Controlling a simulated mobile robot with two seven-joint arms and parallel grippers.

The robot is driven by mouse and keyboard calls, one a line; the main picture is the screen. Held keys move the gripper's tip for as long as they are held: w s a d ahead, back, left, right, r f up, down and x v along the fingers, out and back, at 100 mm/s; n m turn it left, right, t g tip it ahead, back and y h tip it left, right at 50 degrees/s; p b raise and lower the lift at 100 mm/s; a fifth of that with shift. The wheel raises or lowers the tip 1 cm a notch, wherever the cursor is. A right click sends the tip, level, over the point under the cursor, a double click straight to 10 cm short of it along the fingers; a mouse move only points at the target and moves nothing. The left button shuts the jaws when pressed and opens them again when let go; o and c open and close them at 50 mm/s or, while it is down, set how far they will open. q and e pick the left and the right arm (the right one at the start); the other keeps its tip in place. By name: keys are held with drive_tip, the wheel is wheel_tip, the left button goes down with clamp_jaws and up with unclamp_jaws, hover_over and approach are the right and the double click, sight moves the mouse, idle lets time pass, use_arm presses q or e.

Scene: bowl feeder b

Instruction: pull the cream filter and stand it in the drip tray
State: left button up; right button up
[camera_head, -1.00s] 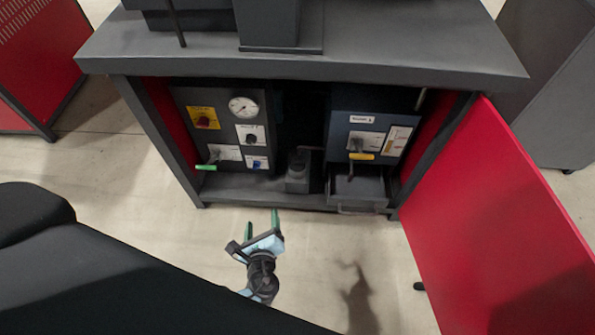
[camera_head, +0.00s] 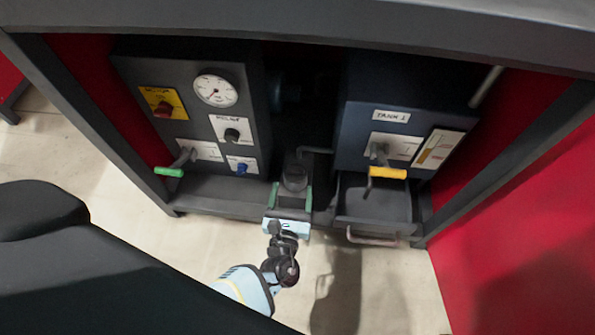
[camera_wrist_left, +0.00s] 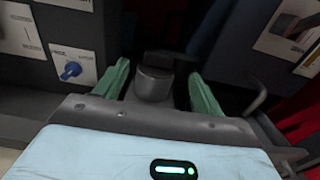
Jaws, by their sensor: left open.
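No cream filter shows in either view. A dark grey cylindrical canister (camera_head: 295,178) stands on the cabinet floor between the two panel units; it also shows in the left wrist view (camera_wrist_left: 153,85). My left gripper (camera_head: 291,197) is open, its green fingers pointing into the cabinet at the canister. In the left wrist view the canister appears between the spread fingers, with gaps on both sides; I cannot tell how far the fingertips reach along it. An open dark tray (camera_head: 350,212) with a front handle, apparently the drip tray, sits under the tank unit and looks empty. My right gripper is out of view.
The left panel (camera_head: 190,100) carries a gauge, knobs and a green-handled lever (camera_head: 169,172). The tank unit (camera_head: 385,110) has a yellow-handled valve (camera_head: 388,172) above the tray. The cabinet top overhangs, and a red door (camera_head: 520,230) stands open at right. Floor in front is clear.

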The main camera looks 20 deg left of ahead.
sight(295, 171)
use_arm(q)
drive_tip(key=shift+b+x, duration=0.3)
drive_tip(key=shift+x, duration=0.85)
drive_tip(key=shift+w+a, duration=0.25)
drive_tip(key=shift+w, duration=0.45)
drive_tip(key=shift+b+x, duration=0.85)
drive_tip(key=shift+x, duration=1.15)
drive_tip(key=c, duration=1.1)
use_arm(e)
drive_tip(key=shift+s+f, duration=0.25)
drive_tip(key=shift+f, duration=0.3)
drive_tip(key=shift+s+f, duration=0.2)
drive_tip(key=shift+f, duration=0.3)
